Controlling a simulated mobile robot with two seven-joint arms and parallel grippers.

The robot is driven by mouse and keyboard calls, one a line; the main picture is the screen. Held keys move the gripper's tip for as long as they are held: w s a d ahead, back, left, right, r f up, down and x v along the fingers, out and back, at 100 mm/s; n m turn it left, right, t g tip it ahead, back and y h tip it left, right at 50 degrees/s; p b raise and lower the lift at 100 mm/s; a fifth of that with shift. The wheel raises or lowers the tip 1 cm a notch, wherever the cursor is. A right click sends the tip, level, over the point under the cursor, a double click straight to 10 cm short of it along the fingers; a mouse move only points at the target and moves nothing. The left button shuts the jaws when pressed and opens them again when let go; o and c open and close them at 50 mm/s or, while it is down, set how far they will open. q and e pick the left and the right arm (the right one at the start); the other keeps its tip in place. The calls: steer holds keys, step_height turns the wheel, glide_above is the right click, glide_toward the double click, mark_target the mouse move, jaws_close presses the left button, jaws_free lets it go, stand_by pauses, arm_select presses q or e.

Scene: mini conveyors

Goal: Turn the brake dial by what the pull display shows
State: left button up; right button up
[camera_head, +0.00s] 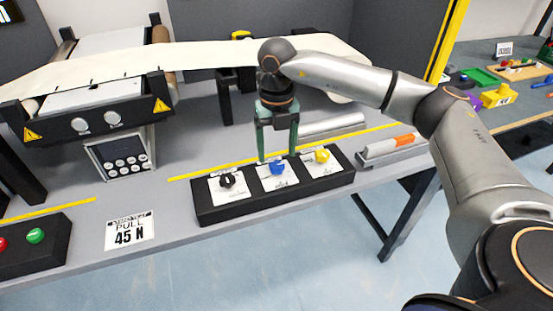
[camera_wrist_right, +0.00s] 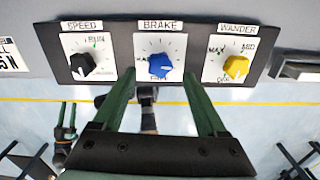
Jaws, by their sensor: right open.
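The blue brake dial (camera_head: 278,168) sits in the middle of a black three-dial panel (camera_head: 225,214). In the right wrist view the dial (camera_wrist_right: 159,66) is under the label BRAKE, on a white marked plate; its exact setting is too small to read. My right gripper (camera_head: 278,158) points down over it, open, with green fingers on either side; I cannot tell whether they touch it. The pull display (camera_head: 130,231) lies left of the panel and reads PULL 45 N. My left gripper (camera_wrist_right: 67,115) shows small at the lower left of the right wrist view, fingers apart and empty.
The black speed dial (camera_head: 227,180) and yellow wander dial (camera_head: 322,156) flank the brake dial closely. A box with red and green buttons (camera_head: 36,236) stands at the left. The conveyor with its pale belt (camera_head: 130,62) is behind. A grey-and-orange tool (camera_head: 392,149) lies right.

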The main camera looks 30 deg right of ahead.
mark_target(277, 165)
steer(key=shift+f, duration=1.75)
jaws_close()
